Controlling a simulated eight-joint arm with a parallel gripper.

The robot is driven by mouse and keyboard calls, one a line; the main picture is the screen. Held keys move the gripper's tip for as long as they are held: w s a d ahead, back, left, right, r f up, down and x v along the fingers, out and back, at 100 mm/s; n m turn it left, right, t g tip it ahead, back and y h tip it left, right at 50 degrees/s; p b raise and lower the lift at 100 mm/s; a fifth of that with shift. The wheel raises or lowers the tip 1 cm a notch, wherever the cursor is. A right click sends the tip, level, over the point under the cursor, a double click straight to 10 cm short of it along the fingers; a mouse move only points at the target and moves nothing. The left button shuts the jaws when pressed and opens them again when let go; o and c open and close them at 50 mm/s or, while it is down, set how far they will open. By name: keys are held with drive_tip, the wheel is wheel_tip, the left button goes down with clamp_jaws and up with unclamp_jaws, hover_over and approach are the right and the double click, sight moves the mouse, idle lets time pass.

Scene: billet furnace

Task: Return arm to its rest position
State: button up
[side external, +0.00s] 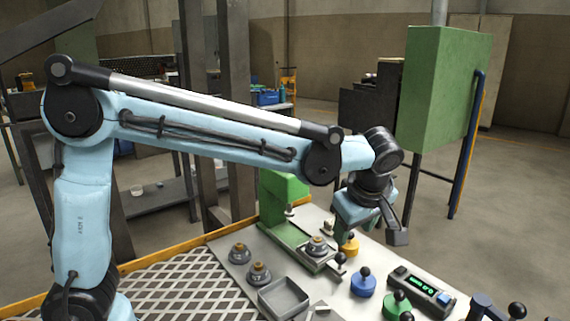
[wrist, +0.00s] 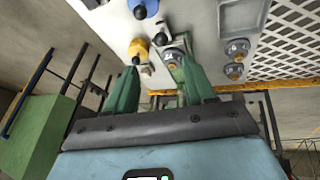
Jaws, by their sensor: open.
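My gripper (side external: 374,222) is at the end of my blue arm, raised above the far right part of the white worktop (side external: 226,264). Its two green fingers are spread apart in the wrist view (wrist: 160,68), with nothing held between them. A yellow-based knob (side external: 349,246) stands beside that fixture and partly below my gripper. I cannot tell the exact height of my gripper above these things.
Two similar pieces (side external: 239,253) (side external: 259,273) stand left of a grey tray (side external: 284,298). A blue knob (side external: 363,285), a green knob (side external: 397,304) and a display box (side external: 422,291) are at the right. A green cabinet (side external: 440,90) stands behind my gripper. Metal mesh (side external: 185,285) lies at front left.

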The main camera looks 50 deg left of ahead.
drive_tip(key=s+a+f+m+t+h, duration=0.1)
drive_tip(key=s+a+m+t+h, duration=0.1)
drive_tip(key=s+a+m, duration=0.2)
drive_tip(key=s+a+f+m+t+h, duration=0.1)
drive_tip(key=s+a+m+t+h, duration=0.1)
drive_tip(key=s+a+m, duration=0.3)
drive_tip(key=s+m, duration=0.4)
drive_tip(key=m, duration=0.3)
drive_tip(key=shift+s+f, duration=0.25)
